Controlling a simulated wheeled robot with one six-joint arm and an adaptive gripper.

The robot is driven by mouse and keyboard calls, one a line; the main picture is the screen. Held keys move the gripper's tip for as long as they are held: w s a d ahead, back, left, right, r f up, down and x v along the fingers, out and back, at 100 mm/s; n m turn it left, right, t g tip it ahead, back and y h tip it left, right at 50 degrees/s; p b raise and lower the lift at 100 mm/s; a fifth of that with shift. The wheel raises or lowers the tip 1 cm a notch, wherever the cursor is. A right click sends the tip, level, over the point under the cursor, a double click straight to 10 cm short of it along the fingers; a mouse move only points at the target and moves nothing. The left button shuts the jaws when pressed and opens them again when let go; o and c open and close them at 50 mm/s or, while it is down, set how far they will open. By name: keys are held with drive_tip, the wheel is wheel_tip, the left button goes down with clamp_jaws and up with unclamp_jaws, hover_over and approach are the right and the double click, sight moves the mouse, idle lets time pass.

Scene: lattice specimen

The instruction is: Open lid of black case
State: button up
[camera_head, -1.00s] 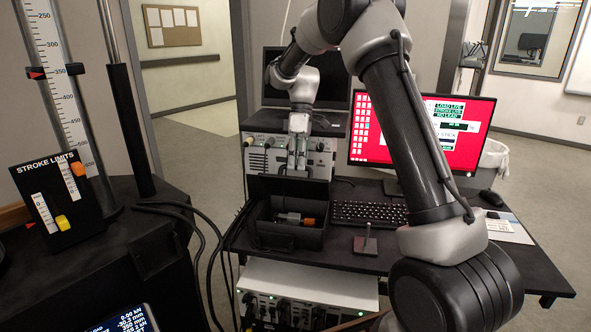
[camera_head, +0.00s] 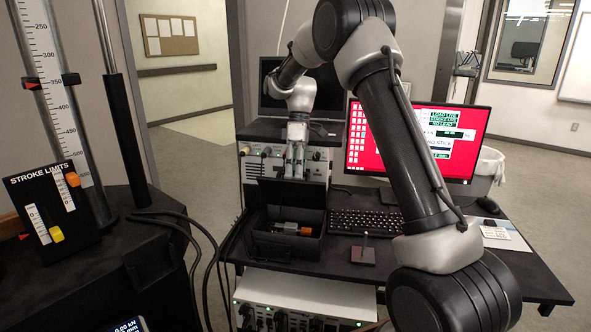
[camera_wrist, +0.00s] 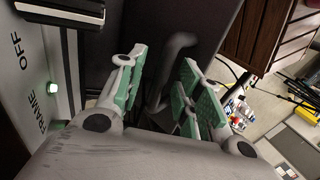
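The black case (camera_head: 258,243) stands on the desk, with its lid (camera_head: 291,193) raised up at the back. Its inside shows from above, with an orange-ended tool (camera_head: 293,227) lying in it. My gripper (camera_head: 294,172) is just behind and above the lid's top edge, pointing down; I cannot tell if it touches the lid. In the wrist view my gripper's green-padded fingers (camera_wrist: 164,65) are spread apart with nothing held. A bent grey rod (camera_wrist: 170,65) shows beyond them, against a dark surface.
A grey instrument box (camera_head: 318,160) stands close behind the gripper, with a dark laptop (camera_head: 325,127) on it. A keyboard (camera_head: 365,222), a small stand (camera_head: 364,252) and a red-screen monitor (camera_head: 420,140) are to the right. Black cables (camera_head: 205,235) hang at left.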

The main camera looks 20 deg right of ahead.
drive_tip(key=v, duration=1.2)
